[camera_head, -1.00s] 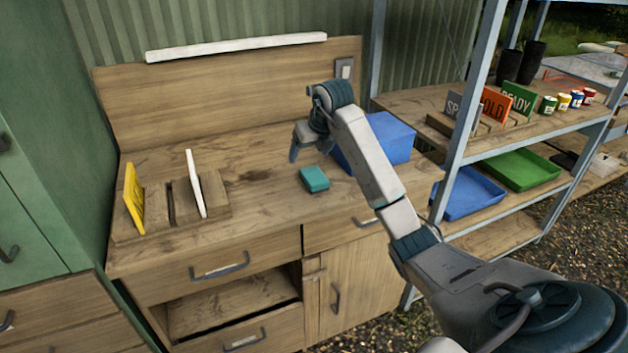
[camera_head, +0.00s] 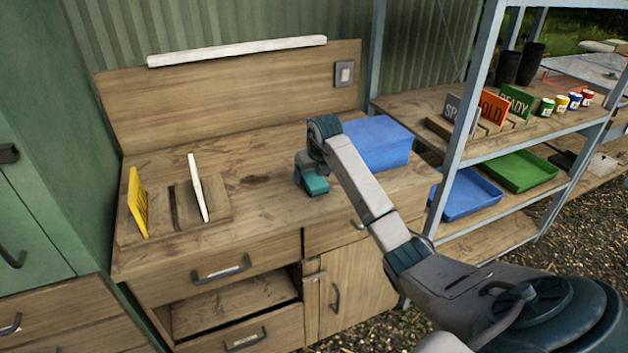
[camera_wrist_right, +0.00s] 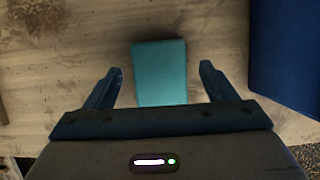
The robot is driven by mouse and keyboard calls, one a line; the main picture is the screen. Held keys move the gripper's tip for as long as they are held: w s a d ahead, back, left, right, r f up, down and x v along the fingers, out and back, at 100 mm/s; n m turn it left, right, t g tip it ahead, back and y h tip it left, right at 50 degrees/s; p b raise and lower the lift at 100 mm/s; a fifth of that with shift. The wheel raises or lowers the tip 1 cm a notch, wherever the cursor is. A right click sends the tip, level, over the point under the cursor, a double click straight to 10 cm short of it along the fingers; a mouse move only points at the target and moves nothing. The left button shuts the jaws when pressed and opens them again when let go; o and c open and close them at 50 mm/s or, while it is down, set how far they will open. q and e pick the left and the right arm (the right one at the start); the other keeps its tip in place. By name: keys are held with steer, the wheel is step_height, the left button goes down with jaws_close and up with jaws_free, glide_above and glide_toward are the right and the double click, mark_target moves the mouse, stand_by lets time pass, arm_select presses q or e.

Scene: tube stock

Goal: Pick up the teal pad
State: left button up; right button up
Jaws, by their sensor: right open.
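The teal pad (camera_head: 315,185) is a small block on the wooden worktop, partly hidden by my right gripper in the head view. In the right wrist view the teal pad (camera_wrist_right: 159,73) lies between the fingers and extends beyond their tips, with a gap on each side. My right gripper (camera_head: 310,181) is open and reaches down over the pad. Its two fingers also show in the right wrist view (camera_wrist_right: 160,70), and nothing is held. My left gripper is not in view.
A blue box (camera_head: 376,143) stands close to the right of the pad. A wooden rack (camera_head: 175,210) with a yellow card (camera_head: 138,203) and a white card (camera_head: 198,187) stands on the left of the worktop. The worktop between rack and pad is clear.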

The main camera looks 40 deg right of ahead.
steer(key=shift+f, duration=0.35)
stand_by(0.5)
steer(key=c, duration=1.1)
